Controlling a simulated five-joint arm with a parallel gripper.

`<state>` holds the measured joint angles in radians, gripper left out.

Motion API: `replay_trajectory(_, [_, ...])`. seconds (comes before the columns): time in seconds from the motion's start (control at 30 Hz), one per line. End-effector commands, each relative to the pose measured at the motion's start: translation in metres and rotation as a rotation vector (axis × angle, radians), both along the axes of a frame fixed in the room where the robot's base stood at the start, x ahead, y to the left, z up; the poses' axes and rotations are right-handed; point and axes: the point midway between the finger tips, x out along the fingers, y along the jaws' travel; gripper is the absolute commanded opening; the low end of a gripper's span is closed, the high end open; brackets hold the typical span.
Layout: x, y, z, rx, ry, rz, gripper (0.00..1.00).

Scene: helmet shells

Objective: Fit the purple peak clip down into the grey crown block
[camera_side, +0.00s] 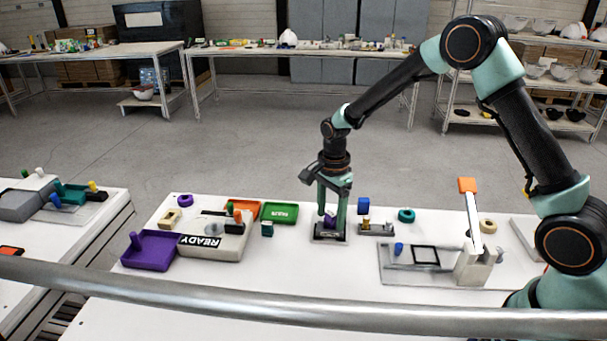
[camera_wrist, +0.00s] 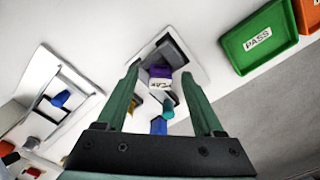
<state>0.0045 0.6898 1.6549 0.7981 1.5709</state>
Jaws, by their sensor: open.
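The purple peak clip (camera_side: 330,221) stands at the grey crown block (camera_side: 329,232), below and between my fingers. In the wrist view the clip (camera_wrist: 159,72), with a white printed label, lies against the grey block (camera_wrist: 174,52). I cannot tell how deep the clip sits in the block. My gripper (camera_side: 331,211) points straight down over them. In the wrist view my gripper (camera_wrist: 160,71) is open, with one finger to each side of the clip and gaps between. The fingers partly hide the clip and block in the side view.
A box marked READY (camera_side: 225,241), a purple tray (camera_side: 150,258) and a green PASS tray (camera_side: 281,211) stand to the left. A blue block (camera_side: 363,205) and a small grey fixture (camera_side: 376,230) are close on the right. A clamp (camera_side: 471,215) rises further right.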

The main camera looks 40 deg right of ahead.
Motion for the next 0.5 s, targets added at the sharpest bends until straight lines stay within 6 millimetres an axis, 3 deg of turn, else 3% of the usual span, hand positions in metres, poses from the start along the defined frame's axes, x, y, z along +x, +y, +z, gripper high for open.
replay_trajectory(0.23, [0.0004, 0.0001, -0.0015, 0.0, -0.001, 0.0, 0.69])
replay_trajectory(0.4, [0.0004, 0.0001, -0.0013, 0.0, -0.001, 0.0, 0.04])
replay_trajectory(0.5, [0.0004, 0.0001, -0.0012, 0.0, -0.001, 0.0, 0.0])
